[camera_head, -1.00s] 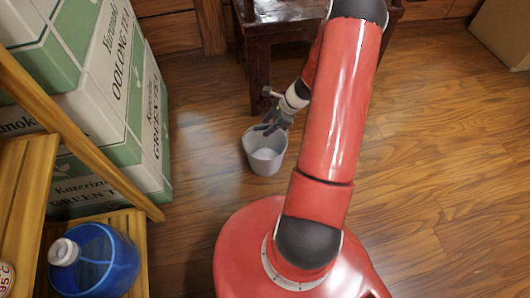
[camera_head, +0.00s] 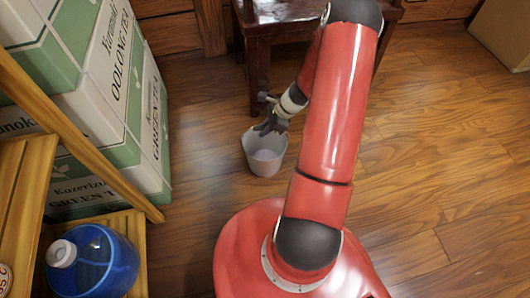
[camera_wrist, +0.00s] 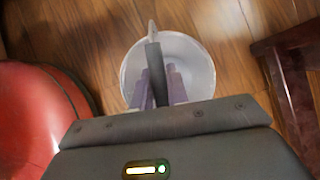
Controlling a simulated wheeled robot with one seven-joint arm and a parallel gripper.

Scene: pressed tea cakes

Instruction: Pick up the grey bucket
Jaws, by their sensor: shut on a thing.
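The grey bucket (camera_head: 264,162) stands upright on the wooden floor, in front of a dark wooden chair. My gripper (camera_head: 268,128) reaches down to its rim in the head view. In the wrist view the bucket (camera_wrist: 197,68) opens toward the camera, and my gripper (camera_wrist: 153,60) crosses its mouth to the far rim. The gripper is shut on the bucket's rim; the fingers hide part of its mouth and wall. I cannot see any clear gap beneath the bucket.
The dark wooden chair (camera_head: 285,14) stands close behind the bucket. Green and white tea boxes (camera_head: 120,95) are stacked at the left. A wooden rack (camera_head: 75,130) with a blue container (camera_head: 105,262) is at the lower left.

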